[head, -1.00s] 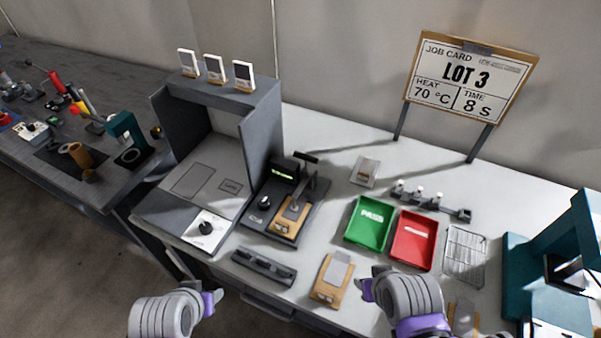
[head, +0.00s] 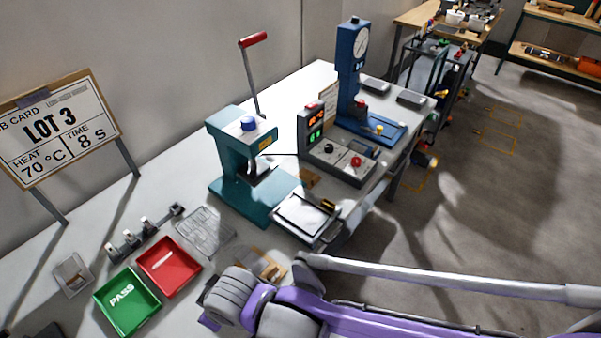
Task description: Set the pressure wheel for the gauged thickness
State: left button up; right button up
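A teal press (head: 228,150) stands at the back middle of the white table, with a round blue wheel (head: 249,123) on top. I take this wheel to be the pressure wheel; its setting is too small to read. A lever with a red handle (head: 254,40) rises behind it. The gauged thickness does not show legibly. My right gripper (head: 209,306) is at the bottom, near the red tray and well in front of the press, apart from the wheel. Its fingers are partly hidden by the wrist. My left gripper is out of view.
A control box (head: 335,160) with red and green displays and a blue dial-gauge stand (head: 352,75) stand right of the press. A green PASS tray (head: 127,301), red tray (head: 169,266), wire rack (head: 205,232) and wooden holder (head: 262,262) lie in front. The job card (head: 58,128) reads LOT 3, 70 °C, 8 s.

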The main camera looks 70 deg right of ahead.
aim_at(248, 122)
jog(key=z, duration=2)
